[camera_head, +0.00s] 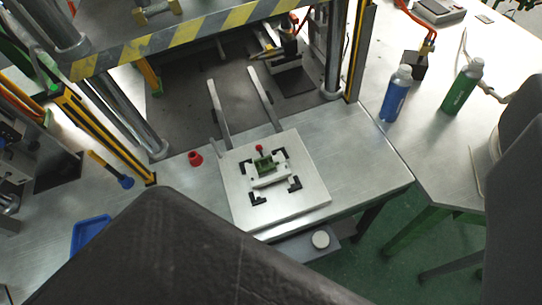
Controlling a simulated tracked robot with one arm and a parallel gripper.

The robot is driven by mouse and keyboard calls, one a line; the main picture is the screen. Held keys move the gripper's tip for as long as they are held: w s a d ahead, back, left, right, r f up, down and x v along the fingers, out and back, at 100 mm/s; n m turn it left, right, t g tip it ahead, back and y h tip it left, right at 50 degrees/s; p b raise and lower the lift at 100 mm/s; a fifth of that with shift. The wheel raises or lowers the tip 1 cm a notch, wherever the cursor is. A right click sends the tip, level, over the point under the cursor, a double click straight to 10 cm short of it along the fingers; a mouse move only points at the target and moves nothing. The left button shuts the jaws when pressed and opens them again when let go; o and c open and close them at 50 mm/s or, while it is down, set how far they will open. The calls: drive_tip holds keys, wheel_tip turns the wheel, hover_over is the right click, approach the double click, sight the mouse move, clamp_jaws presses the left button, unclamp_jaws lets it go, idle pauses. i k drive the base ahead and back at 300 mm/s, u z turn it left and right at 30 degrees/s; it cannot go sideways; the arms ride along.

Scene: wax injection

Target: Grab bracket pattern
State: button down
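A small dark green piece (265,163), which looks like the bracket pattern, sits in a white holder (268,179) on a square pale plate (312,192). Black corner pieces surround the holder, and a small red knob (259,148) stands just behind the green piece. The fine shape of the green piece is too small to tell. Large dark parts of my own arm fill the bottom left and the right edge. I see no gripper fingers, and nothing is touching the green piece.
The plate lies on a metal table, below a press frame with a yellow-black striped beam (190,36) and thick posts. A red cap (195,158) is left of the plate. Blue (395,95) and green (461,88) bottles stand at right. A blue tray (91,233) is at left.

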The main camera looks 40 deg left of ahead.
sight(263, 165)
drive_tip(key=u, duration=1.75)
drive_tip(key=k, duration=0.95)
drive_tip(key=z, duration=0.7)
drive_tip(key=i, duration=1)
